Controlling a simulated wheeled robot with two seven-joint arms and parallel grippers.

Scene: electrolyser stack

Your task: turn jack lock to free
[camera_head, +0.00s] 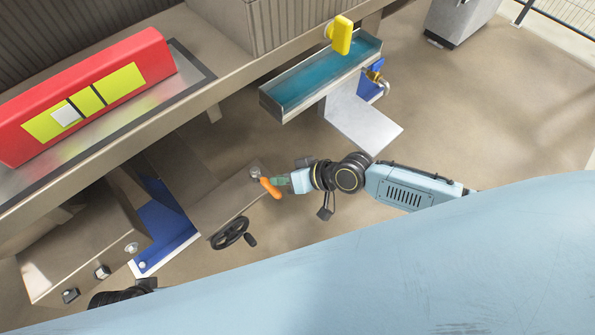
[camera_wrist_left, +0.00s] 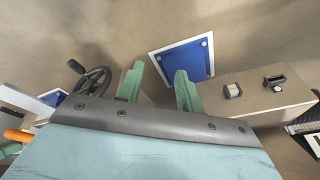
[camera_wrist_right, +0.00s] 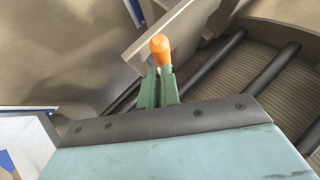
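The jack lock shows as an orange lever (camera_head: 270,187) on a brown-grey post under the bench, angled down to the right in the head view. My right gripper (camera_head: 284,184) is at the lever from its right side. In the right wrist view the two green fingers (camera_wrist_right: 159,88) are close together, with the orange lever (camera_wrist_right: 160,46) standing at their tips and its thin lower end between them. My left gripper (camera_wrist_left: 157,88) is open and empty in the left wrist view, apart from the lever. In the head view its fingers are hidden; only a dark wrist part shows.
A black handwheel (camera_head: 230,233) is just below the lever. A grey box with knobs (camera_head: 85,245) and a blue-and-white plate (camera_head: 163,228) are at left. A bench with a red block (camera_head: 95,85) and a teal tray (camera_head: 325,78) are above.

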